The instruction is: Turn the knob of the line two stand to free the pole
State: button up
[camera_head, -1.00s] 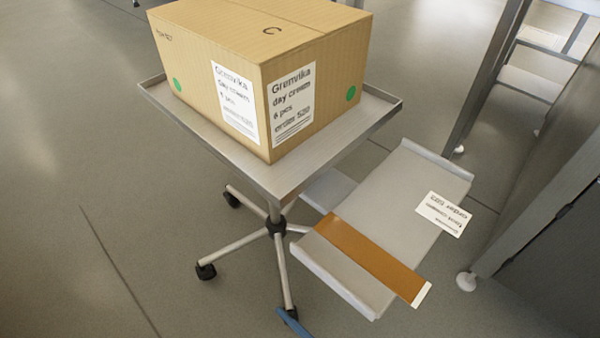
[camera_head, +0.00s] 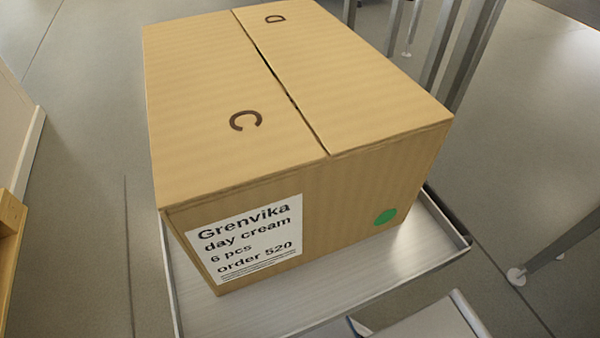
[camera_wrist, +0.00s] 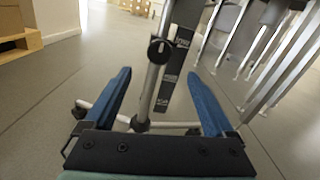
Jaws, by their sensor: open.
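The stand's steel tray (camera_head: 200,312) carries a cardboard box in the head view. In the wrist view, its upright metal pole (camera_wrist: 150,92) rises from a base with casters. A round black knob (camera_wrist: 160,50) sits on a dark collar on the pole. My gripper (camera_wrist: 159,73) is open and empty, with its two blue fingers spread wide apart. The pole and knob appear between the fingers, with the knob beyond the fingertips and not visibly touched. The head view shows neither the knob nor my gripper; the box and tray fill it.
The box (camera_head: 300,110) is labelled Grenvika day cream, order 520. A grey side shelf (camera_head: 440,318) shows partly at the bottom. Metal legs (camera_wrist: 285,65) stand close on the right in the wrist view. A wooden pallet (camera_wrist: 20,42) lies at left. Floor on the left is clear.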

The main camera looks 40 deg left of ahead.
jog(key=b+x, duration=0.2)
jog(key=x, duration=0.9)
jog(key=shift+a+r+b, duration=0.1)
jog(key=shift+a+b, duration=0.15)
jog(key=shift+b, duration=0.1)
jog(key=c, duration=1.4)
jog(key=shift+o, duration=0.2)
